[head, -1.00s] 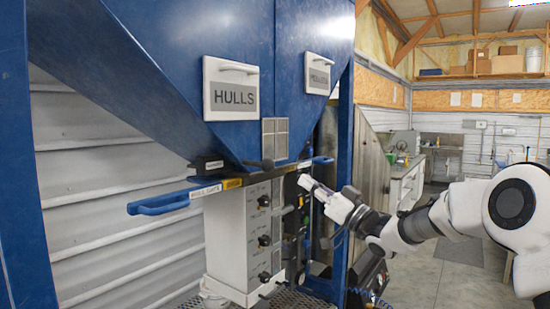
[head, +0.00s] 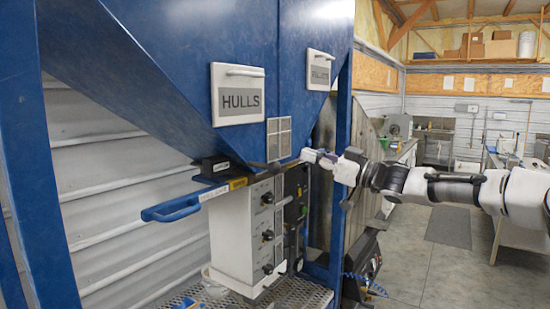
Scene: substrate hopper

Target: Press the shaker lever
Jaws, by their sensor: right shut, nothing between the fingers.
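My right gripper (head: 310,155) is shut and empty. It reaches in from the right, with its tips at the lower front of the blue hopper (head: 170,70), near the right end of the dark rail under the hopper. A dark lever-like bar (head: 262,165) lies along that rail, left of the gripper tips and apart from them. I cannot tell for sure whether it is the shaker lever. The right-hand blue handle seen before is mostly hidden behind the gripper. My left gripper is not in view.
A blue handle (head: 175,208) juts out at the left end of the rail. A white control box (head: 235,240) with black knobs hangs below. A blue frame post (head: 343,130) stands close behind my right gripper. The floor (head: 415,255) at right is open.

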